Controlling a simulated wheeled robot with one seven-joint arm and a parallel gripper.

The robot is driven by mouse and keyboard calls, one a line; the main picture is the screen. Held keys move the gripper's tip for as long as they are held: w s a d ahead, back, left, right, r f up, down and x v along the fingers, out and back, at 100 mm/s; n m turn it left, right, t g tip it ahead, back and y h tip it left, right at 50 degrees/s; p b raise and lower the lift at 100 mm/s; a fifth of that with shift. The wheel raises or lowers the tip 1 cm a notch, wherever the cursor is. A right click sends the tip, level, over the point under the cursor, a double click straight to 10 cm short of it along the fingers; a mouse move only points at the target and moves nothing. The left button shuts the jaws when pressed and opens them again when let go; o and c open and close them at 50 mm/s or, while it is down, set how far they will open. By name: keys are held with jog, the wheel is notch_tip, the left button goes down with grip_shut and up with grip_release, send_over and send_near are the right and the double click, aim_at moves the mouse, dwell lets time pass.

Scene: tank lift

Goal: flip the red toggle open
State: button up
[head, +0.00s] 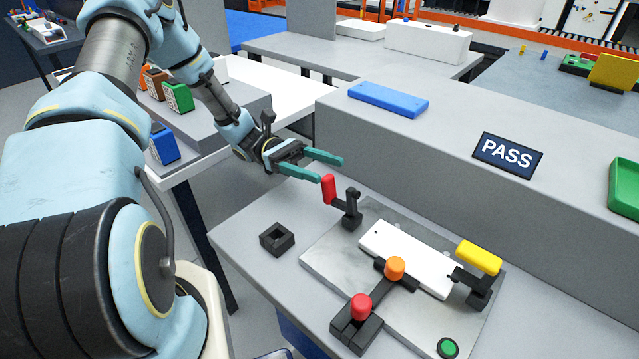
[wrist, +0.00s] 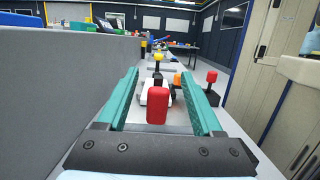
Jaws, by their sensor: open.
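The red toggle handle (head: 329,189) stands upright on a black bracket (head: 351,209) at the far left corner of the grey metal plate (head: 325,250). My gripper (head: 331,168) has two teal fingers, spread apart and empty, just above and left of the handle in the head view. In the wrist view the red handle (wrist: 157,105) appears between the open fingers (wrist: 161,76). I cannot tell its exact depth between them, and no contact shows. A second red part, a round knob (head: 361,306), stands on a black block at the plate's near edge.
A white block (head: 412,259) lies on the plate, with an orange knob (head: 395,267) and a yellow toggle (head: 478,257) at it. A green button (head: 447,347) is near front. A black square socket (head: 277,239) sits left. A raised grey ledge (head: 440,140) runs behind.

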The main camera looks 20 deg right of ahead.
jog(key=shift+r, duration=2.6)
jog(key=a+f+m+t+y, duration=0.3)
jog(key=a+f+t+y, duration=0.25)
jog(key=a+t, duration=0.6)
jog(key=w+a+r+m+t+y, duration=0.1)
jog(key=w+a+r+t, duration=0.1)
jog(key=a+t, duration=0.2)
jog(key=w+a+r+m+t+y, duration=0.2)
jog(key=w+a+t, duration=0.1)
jog(key=a, duration=0.7)
jog(key=shift+w+m+t, duration=0.25)
jog(key=shift+m+t, duration=0.05)
jog(key=shift+t, duration=0.25)
jog(key=shift+y, duration=0.25)
